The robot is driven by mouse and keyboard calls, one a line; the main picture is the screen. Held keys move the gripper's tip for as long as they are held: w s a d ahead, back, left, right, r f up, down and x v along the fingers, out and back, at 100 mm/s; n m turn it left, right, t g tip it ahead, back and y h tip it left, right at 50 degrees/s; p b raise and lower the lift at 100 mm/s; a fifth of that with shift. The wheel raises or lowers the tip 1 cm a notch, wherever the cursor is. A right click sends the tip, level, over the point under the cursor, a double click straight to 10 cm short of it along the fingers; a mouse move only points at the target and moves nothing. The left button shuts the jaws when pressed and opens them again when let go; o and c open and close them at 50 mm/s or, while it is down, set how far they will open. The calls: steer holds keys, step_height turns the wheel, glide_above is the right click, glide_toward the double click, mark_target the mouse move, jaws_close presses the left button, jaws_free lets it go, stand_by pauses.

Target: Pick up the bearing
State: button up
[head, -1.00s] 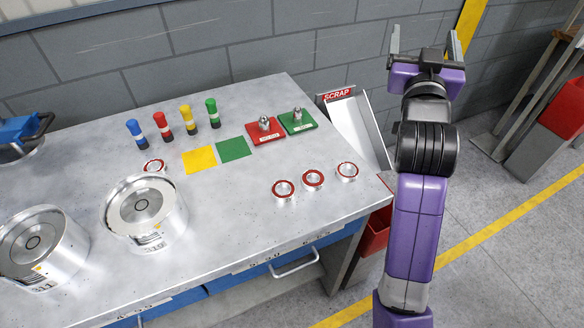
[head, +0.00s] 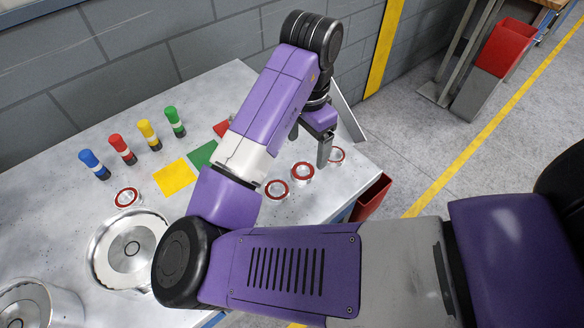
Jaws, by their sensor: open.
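Several silver bearings with red rings lie on the grey table. Three form a slanting row on the right: a near one (head: 277,189), a middle one (head: 302,172) and a far one (head: 336,155). Another bearing (head: 127,197) lies apart on the left, behind a round metal housing. My gripper (head: 309,144) points down, open and empty, above the far end of the row. One finger overlaps the view between the middle and far bearings. I cannot tell its exact height.
Blue, red, yellow and green markers (head: 147,130) stand at the back, near yellow (head: 174,177) and green squares. Two metal housings (head: 128,249) stand at front left. A red bin (head: 371,197) hangs off the right edge.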

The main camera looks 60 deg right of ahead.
mark_target(303, 175)
steer(key=shift+a+f, duration=0.2)
steer(key=shift+f, duration=1.75)
steer(key=shift+a+f, duration=0.2)
steer(key=shift+f, duration=1.75)
steer(key=c, duration=1.7)
steer(key=shift+c, duration=0.2)
steer(key=shift+w+r, duration=0.1)
steer(key=shift+r, duration=0.1)
